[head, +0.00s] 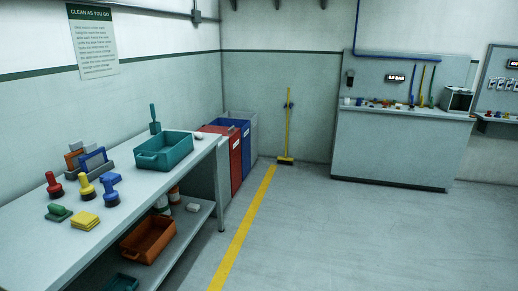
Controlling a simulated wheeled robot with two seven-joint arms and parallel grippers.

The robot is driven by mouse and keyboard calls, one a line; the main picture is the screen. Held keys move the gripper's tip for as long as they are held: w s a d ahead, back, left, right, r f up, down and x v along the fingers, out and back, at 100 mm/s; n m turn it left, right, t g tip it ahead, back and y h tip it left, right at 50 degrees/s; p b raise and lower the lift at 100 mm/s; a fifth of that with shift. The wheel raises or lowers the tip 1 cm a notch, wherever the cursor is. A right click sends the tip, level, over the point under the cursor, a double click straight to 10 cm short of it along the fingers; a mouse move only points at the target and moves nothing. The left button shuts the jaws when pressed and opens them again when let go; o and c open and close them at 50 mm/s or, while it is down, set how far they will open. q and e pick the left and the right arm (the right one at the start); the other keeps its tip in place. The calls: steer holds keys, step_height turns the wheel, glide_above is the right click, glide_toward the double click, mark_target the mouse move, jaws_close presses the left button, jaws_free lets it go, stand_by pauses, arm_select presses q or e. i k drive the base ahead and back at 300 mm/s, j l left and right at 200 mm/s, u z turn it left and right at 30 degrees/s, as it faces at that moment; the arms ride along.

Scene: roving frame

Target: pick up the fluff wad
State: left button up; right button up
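I cannot make out a fluff wad for certain. A small pale lump (199,138) lies at the far right end of the workbench top, beyond the teal tray (165,158); it is too small to identify. Another small white thing (193,208) sits on the bench's lower shelf, to the right of the red-and-white cans (174,195), and I cannot tell what it is either. Neither of my grippers is in view.
The workbench (45,234) along the left wall holds brushes, stampers and yellow pads (84,221). An orange tray (148,240) is on its shelf. Bins (232,150) stand beyond it. The floor (350,230) is clear.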

mark_target(199, 135)
steer(key=i+l+z, duration=0.1)
steer(key=i, duration=0.75)
steer(key=i+l, duration=0.1)
steer(key=i, duration=0.8)
steer(key=i+j+u, duration=0.1)
steer(key=i+u, duration=0.3)
steer(key=i, duration=0.15)
steer(key=i+u, duration=0.4)
steer(key=i, duration=0.2)
steer(key=i+l+u, duration=0.25)
steer(key=i+u, duration=0.15)
steer(key=i, duration=0.15)
